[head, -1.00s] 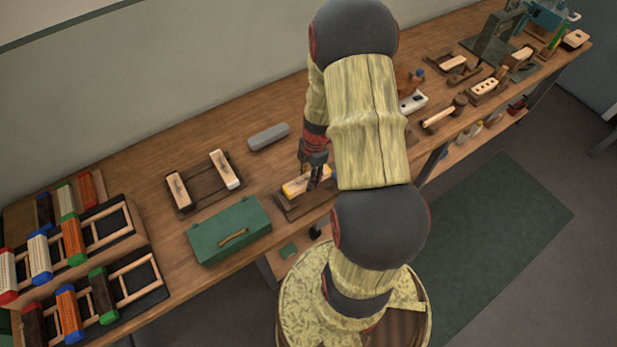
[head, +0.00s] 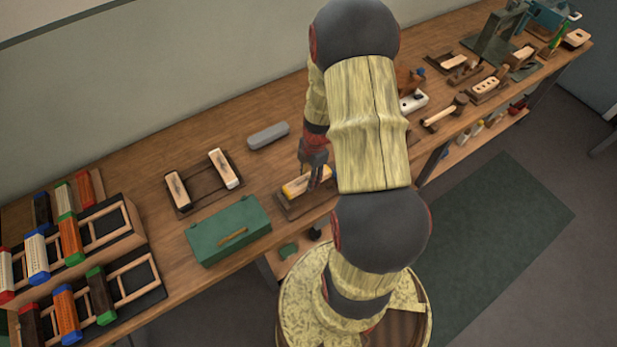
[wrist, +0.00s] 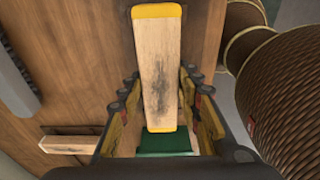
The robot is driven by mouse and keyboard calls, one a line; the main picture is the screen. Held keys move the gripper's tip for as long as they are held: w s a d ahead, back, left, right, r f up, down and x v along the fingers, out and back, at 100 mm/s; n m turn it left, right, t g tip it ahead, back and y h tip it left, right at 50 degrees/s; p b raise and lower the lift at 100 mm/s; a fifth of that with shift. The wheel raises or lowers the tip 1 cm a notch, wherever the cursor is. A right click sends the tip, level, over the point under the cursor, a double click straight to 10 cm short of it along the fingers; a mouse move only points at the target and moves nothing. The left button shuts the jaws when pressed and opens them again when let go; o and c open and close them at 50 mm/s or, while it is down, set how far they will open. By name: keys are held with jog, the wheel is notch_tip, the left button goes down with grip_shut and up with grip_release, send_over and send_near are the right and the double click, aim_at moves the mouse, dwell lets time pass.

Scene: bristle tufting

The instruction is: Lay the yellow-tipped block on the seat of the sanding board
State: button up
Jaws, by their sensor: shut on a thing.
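The yellow-tipped block (head: 296,187) is pale wood with dark smudges and a yellow band at each end. In the wrist view the block (wrist: 158,65) runs lengthwise between the fingers. My gripper (head: 316,182) is shut on it; in the wrist view the fingers (wrist: 158,112) flank its near part. The sanding board (head: 306,207) is a dark wooden piece at the front edge of the bench. The block is over this board, roughly in line with it. I cannot tell whether it touches the seat. My arm and fingers hide the block's right part.
A green toolbox (head: 229,231) stands left of the board. Behind it a dark frame (head: 205,187) holds two pale blocks. A grey bar (head: 268,136) lies farther back. Racks of coloured brushes (head: 75,250) fill the left end. Tools stand along the bench to the right.

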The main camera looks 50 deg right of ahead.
jog(key=shift+f+b, duration=1.6)
jog(key=shift+f, duration=0.15)
jog(key=shift+f+b, duration=0.4)
jog(key=shift+b, duration=0.1)
jog(key=o, duration=1.3)
jog(key=o, duration=0.5)
jog(key=shift+r, duration=0.15)
jog(key=shift+s+d+r+p, duration=0.15)
jog(key=shift+r+p, duration=0.6)
jog(key=shift+r, duration=0.55)
jog(key=shift+w+d+r+p, duration=0.15)
jog(key=shift+r+p, duration=0.55)
jog(key=shift+r, duration=0.6)
jog(key=shift+s+d+r+p, duration=0.15)
jog(key=shift+r+p, duration=0.6)
jog(key=shift+r, duration=0.55)
